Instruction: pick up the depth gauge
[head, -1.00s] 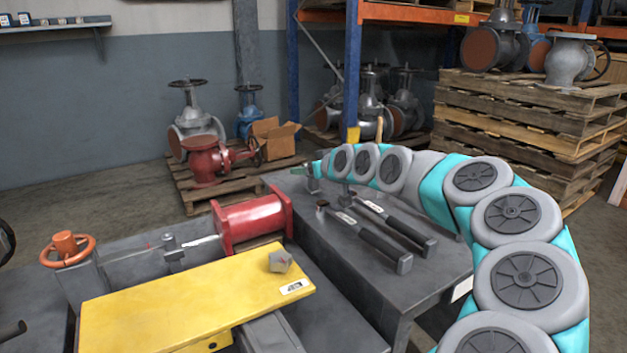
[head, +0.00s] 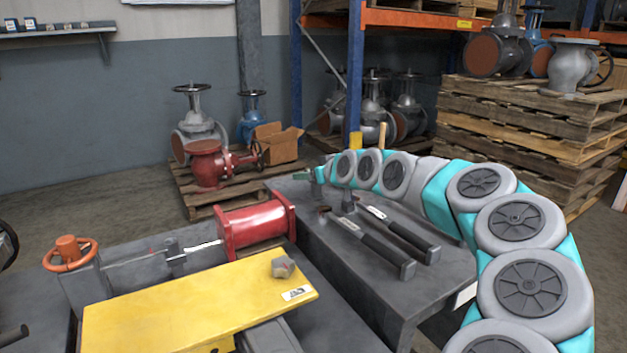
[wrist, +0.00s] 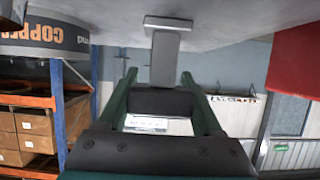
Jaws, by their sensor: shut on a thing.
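In the wrist view my gripper (wrist: 159,76) has two green fingers, one on each side of a grey T-shaped tool that I take to be the depth gauge (wrist: 165,58). The gripper is shut on it. The gauge's flat crossbar (wrist: 168,22) lies beyond the fingertips, close to the grey surface along the top of this view. I cannot tell whether it touches that surface. In the head view my gripper (head: 319,174) is small at the far end of the grey bench (head: 330,262), and the gauge is hard to make out there.
Two dark-handled hammers, one on the left (head: 375,242) and one on the right (head: 405,233), lie on the bench near my arm. A yellow plate (head: 190,305) and a red cylinder (head: 255,226) are at left. Pallets with valves stand behind.

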